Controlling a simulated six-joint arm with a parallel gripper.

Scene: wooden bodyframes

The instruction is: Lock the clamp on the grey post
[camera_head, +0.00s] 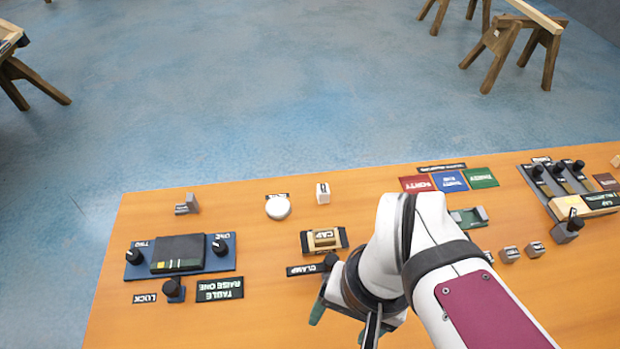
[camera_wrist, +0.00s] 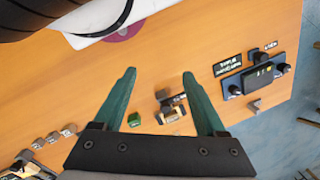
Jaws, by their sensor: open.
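The black label reading CLAMP (camera_head: 307,270) lies on the table in the head view. Beside its right end is a black knob or lever (camera_head: 330,260), which I take as the clamp; its lower part and post are mostly hidden by my arm. In the wrist view a small dark-topped part (camera_wrist: 162,95), likely the same clamp, stands between and beyond my fingers. My gripper (camera_head: 343,318) is open, with green fingers apart and nothing between them. Its fingers also show in the wrist view (camera_wrist: 159,76). I cannot tell the lever's lock state.
A tan CAP block (camera_head: 323,240) in a dark holder stands just behind the clamp. A white disc (camera_head: 278,207) and several grey blocks stand around.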

